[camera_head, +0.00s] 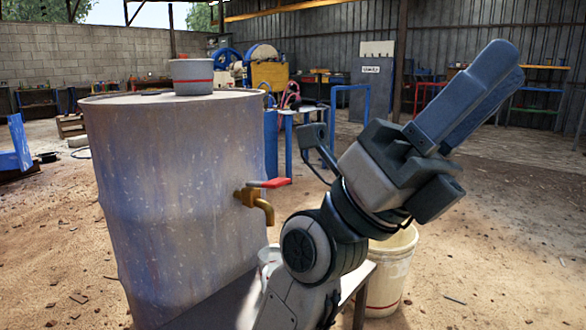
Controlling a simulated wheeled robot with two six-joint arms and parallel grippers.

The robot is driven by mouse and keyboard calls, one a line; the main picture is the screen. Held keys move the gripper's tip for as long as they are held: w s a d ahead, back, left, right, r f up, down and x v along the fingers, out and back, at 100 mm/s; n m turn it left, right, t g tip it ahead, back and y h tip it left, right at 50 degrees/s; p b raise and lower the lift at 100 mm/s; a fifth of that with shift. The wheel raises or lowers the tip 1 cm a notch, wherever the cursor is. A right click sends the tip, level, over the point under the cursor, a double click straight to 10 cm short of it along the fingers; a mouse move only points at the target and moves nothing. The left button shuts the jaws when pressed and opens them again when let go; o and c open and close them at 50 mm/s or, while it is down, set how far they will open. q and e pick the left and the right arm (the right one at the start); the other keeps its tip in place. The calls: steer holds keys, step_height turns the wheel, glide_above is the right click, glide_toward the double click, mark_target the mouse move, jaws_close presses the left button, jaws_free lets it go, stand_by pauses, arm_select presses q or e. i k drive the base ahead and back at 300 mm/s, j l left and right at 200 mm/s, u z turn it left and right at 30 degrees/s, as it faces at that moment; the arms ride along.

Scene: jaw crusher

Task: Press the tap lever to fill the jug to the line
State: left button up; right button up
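A large blue-grey drum (175,200) stands at the left. A brass tap (258,201) with a red lever (268,183) sticks out of its right side; the lever lies about level. A pale vessel (268,257), perhaps the jug, stands below the tap, mostly hidden by my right arm. Its fill line and water level cannot be seen. My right gripper (502,62) is raised to the right of the tap, pointing up and right, well apart from the lever. Its two fingers lie close together with nothing visible between them. My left gripper is not in view.
A grey pot (192,76) with a red band sits on the drum. A white bucket (391,275) with a red band stands behind my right arm. A low bench (210,308) is under the vessel. Machines and tables stand far back; the dirt floor at right is open.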

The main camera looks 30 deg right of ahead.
mark_target(277, 182)
steer(key=z, duration=0.75)
